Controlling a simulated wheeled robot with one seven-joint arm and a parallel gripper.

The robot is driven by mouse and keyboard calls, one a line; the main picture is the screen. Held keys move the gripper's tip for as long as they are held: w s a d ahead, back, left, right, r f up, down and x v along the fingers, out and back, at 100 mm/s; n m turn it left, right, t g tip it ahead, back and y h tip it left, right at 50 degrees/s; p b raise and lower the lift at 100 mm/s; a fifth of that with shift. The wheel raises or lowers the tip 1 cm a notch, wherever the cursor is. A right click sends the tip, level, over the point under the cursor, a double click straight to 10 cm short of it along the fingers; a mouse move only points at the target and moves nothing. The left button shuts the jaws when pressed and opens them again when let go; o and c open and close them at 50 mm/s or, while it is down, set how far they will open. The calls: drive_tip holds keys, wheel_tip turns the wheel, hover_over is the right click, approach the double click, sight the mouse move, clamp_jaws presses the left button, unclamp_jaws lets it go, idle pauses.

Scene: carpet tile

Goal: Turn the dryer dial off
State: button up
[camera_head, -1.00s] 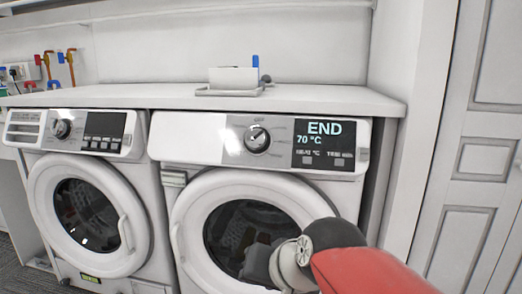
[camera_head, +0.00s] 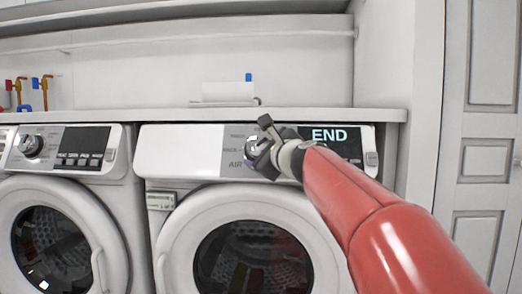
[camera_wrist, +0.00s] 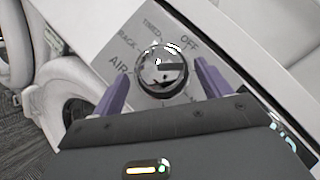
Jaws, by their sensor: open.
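The dryer (camera_head: 180,150) is the right-hand front-loading machine, with a lit display (camera_head: 330,136) reading "END". Its round chrome dial is mostly hidden behind my gripper (camera_head: 262,145) in the head view. In the wrist view the dial (camera_wrist: 165,68) sits on a grey panel marked "OFF", "TIMED" and "AIR", with "OFF" to its upper right. My gripper (camera_wrist: 160,90) is open, with one purple finger on each side of the dial. Whether the fingers touch the dial I cannot tell.
A second machine (camera_head: 70,150) with its own dial stands on the left. A white counter (camera_head: 270,115) runs just above both machines and holds a small white box (camera_head: 228,92). A panelled door (camera_head: 485,130) is at the right.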

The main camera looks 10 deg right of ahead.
drive_tip(key=shift+w+a, duration=0.15)
drive_tip(key=shift+w, duration=0.75)
drive_tip(key=c, duration=1)
